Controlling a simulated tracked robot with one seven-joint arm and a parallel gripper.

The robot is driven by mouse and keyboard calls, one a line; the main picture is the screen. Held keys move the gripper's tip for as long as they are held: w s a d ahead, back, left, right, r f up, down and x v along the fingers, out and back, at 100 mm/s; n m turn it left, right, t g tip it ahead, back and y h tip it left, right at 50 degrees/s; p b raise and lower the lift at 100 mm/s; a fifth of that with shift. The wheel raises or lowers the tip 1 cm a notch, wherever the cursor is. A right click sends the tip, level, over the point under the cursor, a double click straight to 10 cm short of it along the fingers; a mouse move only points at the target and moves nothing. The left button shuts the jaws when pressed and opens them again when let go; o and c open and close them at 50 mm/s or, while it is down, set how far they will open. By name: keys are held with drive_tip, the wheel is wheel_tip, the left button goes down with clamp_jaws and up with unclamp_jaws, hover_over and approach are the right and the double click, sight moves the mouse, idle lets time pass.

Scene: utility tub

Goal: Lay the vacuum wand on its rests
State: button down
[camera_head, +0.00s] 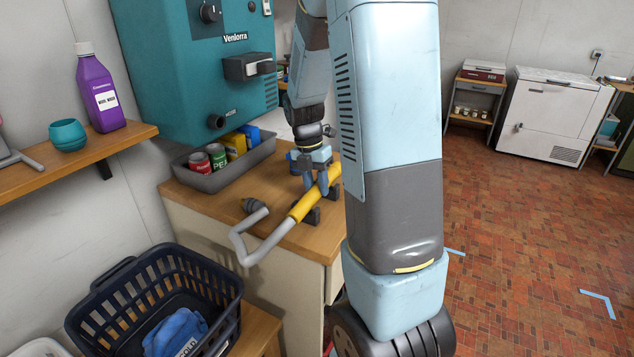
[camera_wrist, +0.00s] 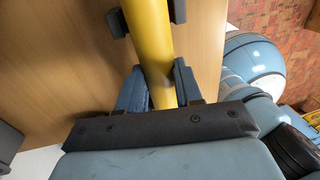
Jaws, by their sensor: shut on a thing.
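The vacuum wand (camera_head: 301,207) is a yellow tube with a bent grey end piece. It lies along the wooden counter, its grey bend sticking out over the front edge. My gripper (camera_head: 316,182) points down and is shut on the yellow tube, which also shows between the fingers in the wrist view (camera_wrist: 152,45). Dark rests (camera_head: 312,217) show just beside and below the tube in the head view. In the wrist view, dark prongs of one rest (camera_wrist: 117,22) stand on both sides of the tube. Whether the tube touches the rests, I cannot tell. My arm hides the wand's far end.
A grey tray (camera_head: 210,181) with cans and boxes stands behind the wand, under a teal machine (camera_head: 190,75). A dark laundry basket (camera_head: 112,312) stands at the lower left. A shelf (camera_head: 75,160) holds a purple bottle (camera_head: 100,92) and teal cup (camera_head: 68,135).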

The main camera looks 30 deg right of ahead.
drive_tip(key=c, duration=0.7)
unclamp_jaws()
drive_tip(key=shift+w, duration=0.1)
drive_tip(key=r, duration=0.4)
drive_tip(key=w+r, duration=0.1)
drive_tip(key=r, duration=0.4)
drive_tip(key=w+a+r, duration=0.1)
drive_tip(key=r, duration=0.3)
drive_tip(key=shift+a+r, duration=0.1)
drive_tip(key=shift+r, duration=0.15)
drive_tip(key=shift+s+a+r+m+t+y, duration=0.15)
drive_tip(key=shift+s+a+r+m+t, duration=1.3)
drive_tip(key=shift+s+m, duration=2.4)
drive_tip(key=shift+s+a+r+m+t+y, duration=0.2)
drive_tip(key=shift+s+a+r+m+t, duration=0.7)
drive_tip(key=shift+s+a+m, duration=1.95)
drive_tip(key=shift+s+a+r+m+t+y, duration=0.15)
drive_tip(key=shift+s+a+r+m+t, duration=1)
drive_tip(key=shift+s+m, duration=3.6)
drive_tip(key=shift+w+d+f+m, duration=0.1)
drive_tip(key=shift+w+d+m, duration=0.1)
drive_tip(key=shift+w+m, duration=0.25)
drive_tip(key=shift+w+d+f+m, duration=0.1)
drive_tip(key=shift+w+d+m, duration=0.1)
drive_tip(key=shift+w+m, duration=0.2)
